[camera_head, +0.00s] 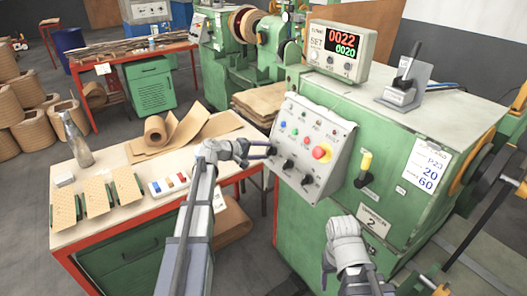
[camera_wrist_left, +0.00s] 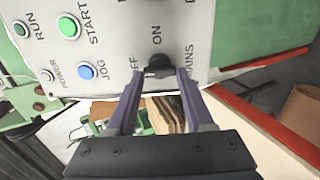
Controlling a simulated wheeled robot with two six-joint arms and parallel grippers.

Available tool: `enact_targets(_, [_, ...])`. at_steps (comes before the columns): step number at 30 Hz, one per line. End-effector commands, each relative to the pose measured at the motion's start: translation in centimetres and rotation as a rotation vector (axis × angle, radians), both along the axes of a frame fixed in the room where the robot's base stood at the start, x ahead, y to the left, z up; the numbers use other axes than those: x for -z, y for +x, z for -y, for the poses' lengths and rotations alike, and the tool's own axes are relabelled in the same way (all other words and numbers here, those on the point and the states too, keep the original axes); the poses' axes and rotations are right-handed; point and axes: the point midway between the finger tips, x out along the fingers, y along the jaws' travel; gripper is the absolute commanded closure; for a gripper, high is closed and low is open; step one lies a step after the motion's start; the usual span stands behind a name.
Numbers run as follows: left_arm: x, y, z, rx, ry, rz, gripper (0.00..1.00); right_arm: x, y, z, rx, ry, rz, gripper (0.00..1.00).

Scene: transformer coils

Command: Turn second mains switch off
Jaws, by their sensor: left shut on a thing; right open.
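A black rotary mains switch (camera_wrist_left: 158,68) sits on the light grey control panel (camera_head: 325,134) of the green machine, beside the printed words ON, OFF and MAINS. My left gripper (camera_head: 272,150) reaches the panel's left edge. In the left wrist view its fingers (camera_wrist_left: 158,76) are shut on the switch knob, one on each side. The fingers partly hide the OFF label, and I cannot tell which way the knob points. My right gripper (camera_head: 345,232) is open and empty, low in front of the machine; its fingertips are hard to see.
The panel also has black knobs (camera_head: 307,180), a red emergency button (camera_head: 322,153) and coloured buttons. A red-edged workbench (camera_head: 130,208) with cards and a spray bottle (camera_head: 75,140) stands left.

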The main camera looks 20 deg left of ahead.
Motion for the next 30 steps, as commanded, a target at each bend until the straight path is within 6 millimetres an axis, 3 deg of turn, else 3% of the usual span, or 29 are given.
enact_targets(14, [0.05,-0.06,-0.03,-0.005,-0.01,-0.009,1.0,0.02,0.0,0.0,0.0,0.0,0.0,0.33])
enact_targets(15, [0.05,-0.06,-0.03,-0.005,-0.01,-0.009,0.45,0.02,0.0,0.0,0.0,0.0,0.0,0.33])
enact_targets(23, [0.03,-0.03,-0.01,-0.005,-0.009,-0.008,0.18,0.01,0.0,0.0,0.0,0.0,0.0,0.33])
enact_targets(30, [-0.06,-0.1,-0.07,-0.004,-0.009,-0.007,0.18,-0.06,0.0,0.0,0.0,0.0,0.0,0.33])
